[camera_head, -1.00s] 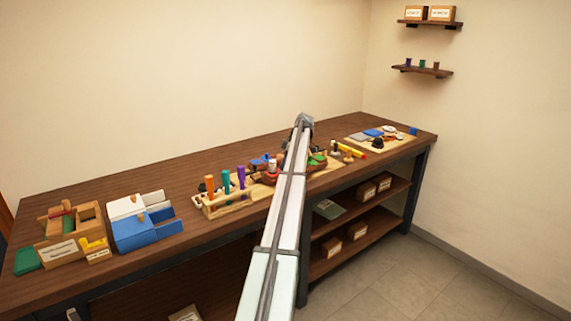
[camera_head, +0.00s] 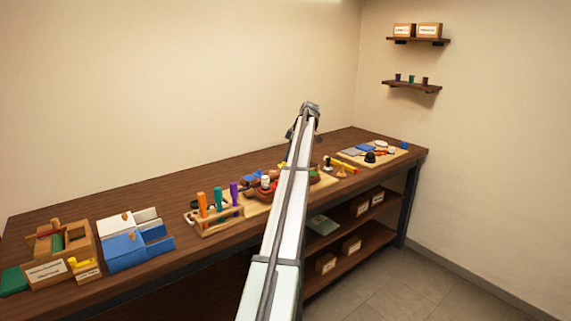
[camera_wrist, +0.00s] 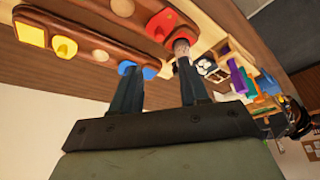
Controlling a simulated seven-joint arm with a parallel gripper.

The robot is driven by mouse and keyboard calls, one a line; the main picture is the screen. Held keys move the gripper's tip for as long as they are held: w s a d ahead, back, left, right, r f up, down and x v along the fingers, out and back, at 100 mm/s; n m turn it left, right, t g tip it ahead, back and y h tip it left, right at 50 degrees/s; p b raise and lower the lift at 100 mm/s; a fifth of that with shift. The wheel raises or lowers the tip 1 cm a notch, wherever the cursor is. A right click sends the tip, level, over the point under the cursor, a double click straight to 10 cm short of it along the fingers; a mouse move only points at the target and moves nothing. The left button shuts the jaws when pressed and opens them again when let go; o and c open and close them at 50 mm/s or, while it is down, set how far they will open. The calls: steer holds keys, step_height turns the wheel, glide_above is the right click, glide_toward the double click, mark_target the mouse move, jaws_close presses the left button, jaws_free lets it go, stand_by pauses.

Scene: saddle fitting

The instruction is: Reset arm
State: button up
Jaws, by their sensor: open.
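My arm reaches forward over the middle of the workbench (camera_head: 140,186) in the head view, with its end raised above the bench top. In the wrist view, my gripper (camera_wrist: 157,75) shows two dark fingers standing apart, open. A brown wooden stand (camera_wrist: 95,32) with red, blue and yellow pieces lies beyond the fingertips.
A rack of orange, green and purple handled tools (camera_head: 218,210) stands left of my arm. Blue and white bins (camera_head: 135,240) and a wooden box (camera_head: 60,262) stand farther left. A board with small items (camera_head: 370,155) lies at the right. Wall shelves (camera_head: 412,86) hang at the upper right.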

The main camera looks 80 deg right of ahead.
steer(key=shift+s+r, duration=0.2)
steer(key=shift+r, duration=0.35)
